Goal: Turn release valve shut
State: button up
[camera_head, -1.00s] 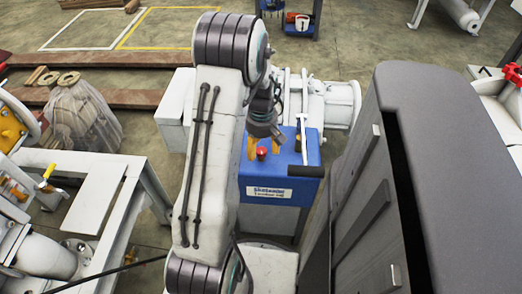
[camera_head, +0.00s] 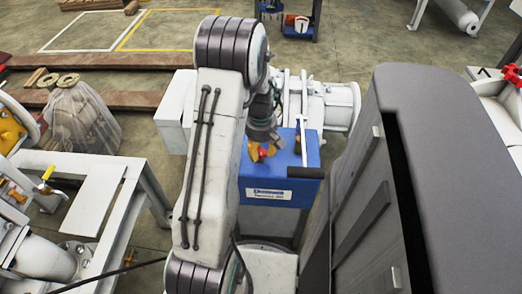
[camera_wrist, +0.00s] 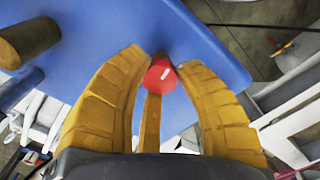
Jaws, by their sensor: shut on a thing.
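In the head view the red knob (camera_head: 263,152) shows between my gripper's fingers (camera_head: 262,151) on top of the blue unit (camera_head: 300,180). The knob's lower part is hidden by the fingers and panel angle.
A lever with a black grip (camera_head: 305,172) stands right of the knob on the blue unit. A dark grey cabinet (camera_head: 420,150) fills the right side. A white frame table (camera_head: 90,205) stands at left. White pipework (camera_head: 335,105) lies behind the unit.

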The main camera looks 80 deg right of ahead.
grip_shut()
jog(key=shift+m, duration=0.3)
jog(key=m, duration=0.4)
jog(key=shift+m, duration=0.3)
jog(key=m, duration=0.4)
jog(key=shift+a+f, duration=0.1)
jog(key=m, duration=1)
jog(key=shift+m, duration=0.3)
